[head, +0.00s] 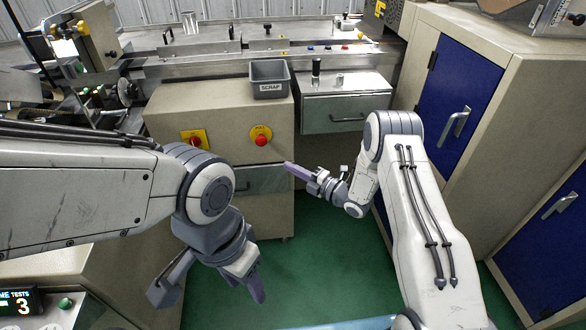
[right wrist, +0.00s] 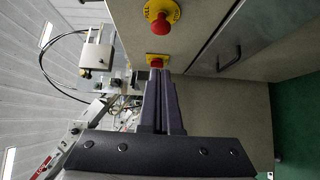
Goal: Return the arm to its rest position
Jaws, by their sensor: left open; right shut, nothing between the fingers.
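My left gripper (head: 212,290) hangs low at the lower left of the head view, its two fingers spread apart with nothing between them. My right gripper (head: 290,166) is in the middle of the head view, its purple-grey fingers pointing left toward the machine front. In the right wrist view its fingers (right wrist: 163,100) are together, with nothing held. My right arm (head: 408,190) is bent, coming up from the bottom right and folding down to the gripper.
A beige machine stands ahead with red emergency buttons (head: 261,140), a grey SCRAP bin (head: 269,80) and a drawer (head: 345,112). A cabinet with blue doors (head: 455,100) stands at the right. Green floor (head: 310,270) is open between the arms.

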